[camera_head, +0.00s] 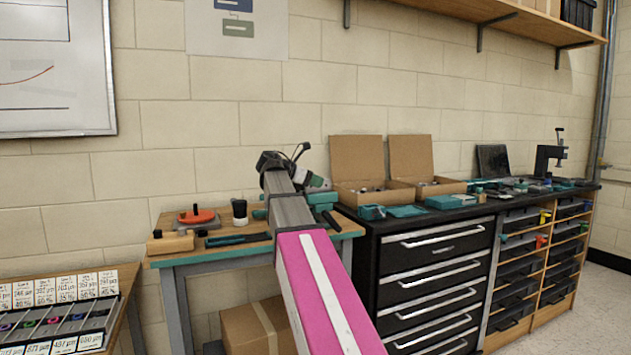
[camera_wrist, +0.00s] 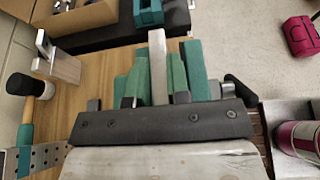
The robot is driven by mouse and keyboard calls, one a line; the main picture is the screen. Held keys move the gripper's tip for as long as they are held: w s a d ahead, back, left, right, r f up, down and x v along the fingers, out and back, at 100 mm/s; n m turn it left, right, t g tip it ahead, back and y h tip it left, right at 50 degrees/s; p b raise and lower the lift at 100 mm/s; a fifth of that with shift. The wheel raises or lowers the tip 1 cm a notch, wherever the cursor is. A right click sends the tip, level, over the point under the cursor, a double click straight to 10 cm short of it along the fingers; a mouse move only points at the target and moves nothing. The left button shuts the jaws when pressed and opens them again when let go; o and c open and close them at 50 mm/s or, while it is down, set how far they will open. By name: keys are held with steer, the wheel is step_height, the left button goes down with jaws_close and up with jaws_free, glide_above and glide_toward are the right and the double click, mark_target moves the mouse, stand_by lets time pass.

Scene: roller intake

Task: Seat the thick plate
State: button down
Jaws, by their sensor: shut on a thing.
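A grey flat-ended bar, which I take for the thick plate (camera_wrist: 158,62), stands out beyond my gripper (camera_wrist: 157,85) in the wrist view. It sits between two green finger pads, and the gripper is shut on it. More teal-green blocks (camera_wrist: 196,70) rise close beside it on the right; I cannot tell whether the plate touches them. In the head view my arm reaches over the wooden workbench (camera_head: 170,248), and my gripper is mostly hidden behind it, near teal parts (camera_head: 322,198). Whether the plate is in a slot is not visible.
A black-topped drawer cabinet (camera_head: 430,255) with open cardboard boxes (camera_head: 357,160) stands right. A magenta case (camera_wrist: 301,37) lies on the floor.

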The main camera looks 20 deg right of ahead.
steer(key=shift+f, duration=0.15)
steer(key=c, duration=1.4)
jaws_free()
steer(key=shift+r, duration=1.45)
steer(key=o, duration=0.6)
steer(key=shift+c, duration=0.2)
